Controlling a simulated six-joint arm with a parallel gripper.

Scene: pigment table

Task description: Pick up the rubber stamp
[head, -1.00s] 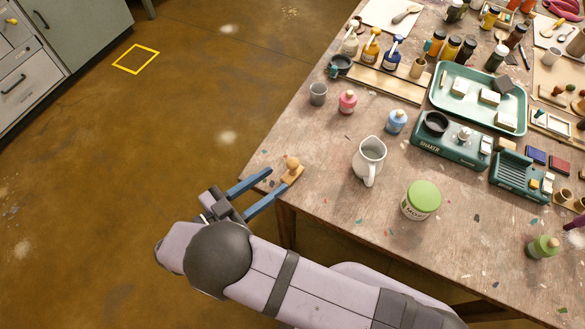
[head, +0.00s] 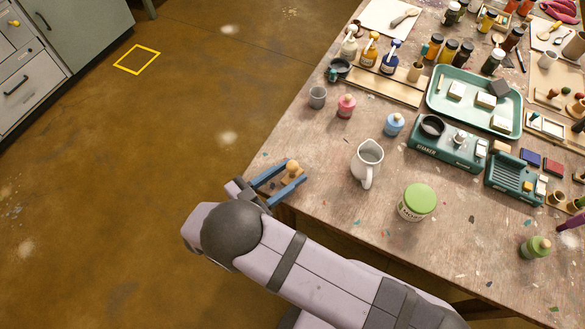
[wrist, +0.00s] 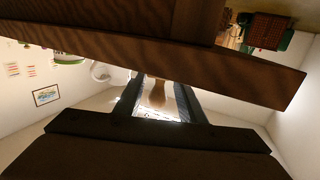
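The rubber stamp (head: 292,171), with a wooden knob handle, is at the table's near-left corner in the head view. My gripper (head: 294,171) is open around it, with one blue finger on each side near the tips. In the wrist view the stamp's tan handle (wrist: 157,95) shows between the two dark fingers (wrist: 160,100), with light gaps beside it. The stamp's base is hard to make out there.
A white pitcher (head: 367,165) and a green-lidded jar (head: 417,203) stand right of the gripper. The table edge (wrist: 170,55) spans the wrist view close by.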

